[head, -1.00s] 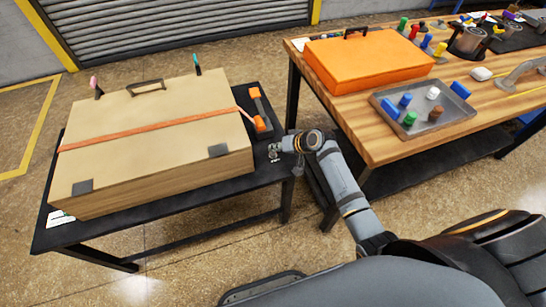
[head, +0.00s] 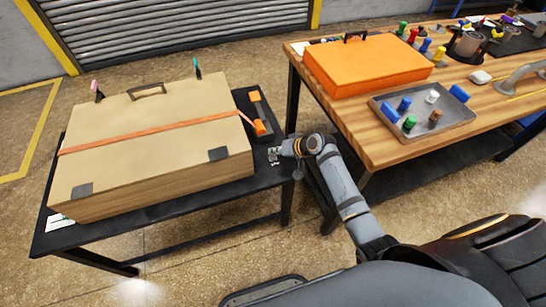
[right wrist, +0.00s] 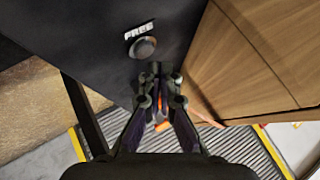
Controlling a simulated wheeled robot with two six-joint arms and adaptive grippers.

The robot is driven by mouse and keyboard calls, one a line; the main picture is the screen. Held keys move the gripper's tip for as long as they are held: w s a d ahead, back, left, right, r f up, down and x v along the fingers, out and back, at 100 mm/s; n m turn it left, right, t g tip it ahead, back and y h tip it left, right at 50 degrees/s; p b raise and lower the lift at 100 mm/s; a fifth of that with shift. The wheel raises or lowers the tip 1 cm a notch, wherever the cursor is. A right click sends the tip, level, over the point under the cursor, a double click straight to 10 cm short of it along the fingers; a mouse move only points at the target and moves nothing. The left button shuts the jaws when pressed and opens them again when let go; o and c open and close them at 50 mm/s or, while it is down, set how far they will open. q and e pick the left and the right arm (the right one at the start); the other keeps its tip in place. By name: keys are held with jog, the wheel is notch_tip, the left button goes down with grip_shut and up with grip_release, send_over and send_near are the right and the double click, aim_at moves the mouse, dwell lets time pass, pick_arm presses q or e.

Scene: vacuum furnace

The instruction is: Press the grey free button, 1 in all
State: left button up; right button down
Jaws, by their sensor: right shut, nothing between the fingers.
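The grey button (right wrist: 143,48) shows in the right wrist view as a round knob on a dark table top, beside a white label reading FREE (right wrist: 139,31). My right gripper (right wrist: 158,76) is shut and empty. In that view its fingertips appear just below and to the right of the button, and I cannot tell how high they are above it. In the head view my right gripper (head: 274,156) is over the right end of the black table (head: 170,210), where I cannot make out the button. My left gripper is not in view.
A large tan case (head: 150,140) with an orange strap fills most of the black table. A dark device with orange blocks (head: 261,127) lies between the case and my gripper. A wooden workbench (head: 390,152) stands to the right with an orange case (head: 365,68) and a tray (head: 450,125).

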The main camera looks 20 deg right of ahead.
aim_at(275, 158)
jog(key=shift+f, duration=0.1)
dwell(0.3)
jog(key=shift+f, duration=0.3)
jog(key=shift+f, duration=0.4)
dwell(0.7)
jog(key=shift+r+p, duration=0.75)
jog(key=shift+r, duration=0.05)
jog(key=shift+r, duration=0.1)
notch_tip(275, 158, up, 5)
jog(key=p, duration=0.5)
